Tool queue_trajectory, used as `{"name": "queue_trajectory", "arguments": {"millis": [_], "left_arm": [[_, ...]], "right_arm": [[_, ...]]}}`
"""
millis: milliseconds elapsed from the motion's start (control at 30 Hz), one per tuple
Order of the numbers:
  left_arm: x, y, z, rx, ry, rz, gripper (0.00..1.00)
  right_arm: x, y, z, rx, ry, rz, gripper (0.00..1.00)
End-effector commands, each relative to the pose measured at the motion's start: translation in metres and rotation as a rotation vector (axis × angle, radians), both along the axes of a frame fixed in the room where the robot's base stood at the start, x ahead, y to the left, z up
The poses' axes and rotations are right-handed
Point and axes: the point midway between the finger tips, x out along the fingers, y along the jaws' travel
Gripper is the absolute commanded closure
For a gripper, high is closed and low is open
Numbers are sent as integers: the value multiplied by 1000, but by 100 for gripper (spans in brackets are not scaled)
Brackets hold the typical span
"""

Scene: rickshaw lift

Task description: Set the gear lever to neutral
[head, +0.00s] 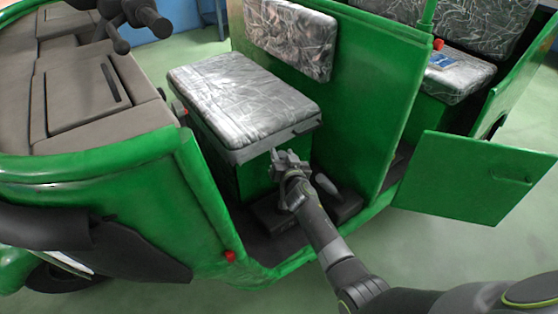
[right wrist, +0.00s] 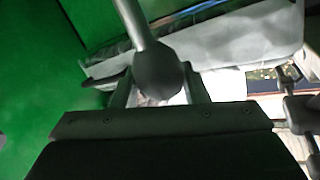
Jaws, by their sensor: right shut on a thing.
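The gear lever (right wrist: 140,22) shows in the right wrist view as a grey rod that ends in a dark round knob (right wrist: 158,68). My right gripper (right wrist: 160,95) is shut on the knob, with one finger on each side of it. In the head view my right gripper (head: 281,158) is low in front of the driver's seat, close to its front edge. There the lever is mostly hidden by the gripper, so I cannot tell its exact position. My left gripper is not in view.
The driver's seat (head: 240,95) has a grey patterned cushion and stands just behind my right gripper. A green partition (head: 350,100) rises to its right. An open green door (head: 465,175) juts out further right. Dark handlebars (head: 122,18) are at the top left.

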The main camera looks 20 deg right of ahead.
Motion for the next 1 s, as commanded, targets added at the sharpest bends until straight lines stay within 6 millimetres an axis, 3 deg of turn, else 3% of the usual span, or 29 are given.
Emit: {"name": "queue_trajectory", "arguments": {"millis": [467, 500, 633, 1000], "left_arm": [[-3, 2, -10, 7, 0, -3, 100], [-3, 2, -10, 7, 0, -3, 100], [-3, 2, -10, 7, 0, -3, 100], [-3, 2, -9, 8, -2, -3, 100]], "right_arm": [[2, -7, -1, 28, 11, -1, 100], [2, -7, -1, 28, 11, -1, 58], [2, -7, -1, 27, 10, -1, 41], [1, -7, 0, 26, 9, -1, 39]]}}
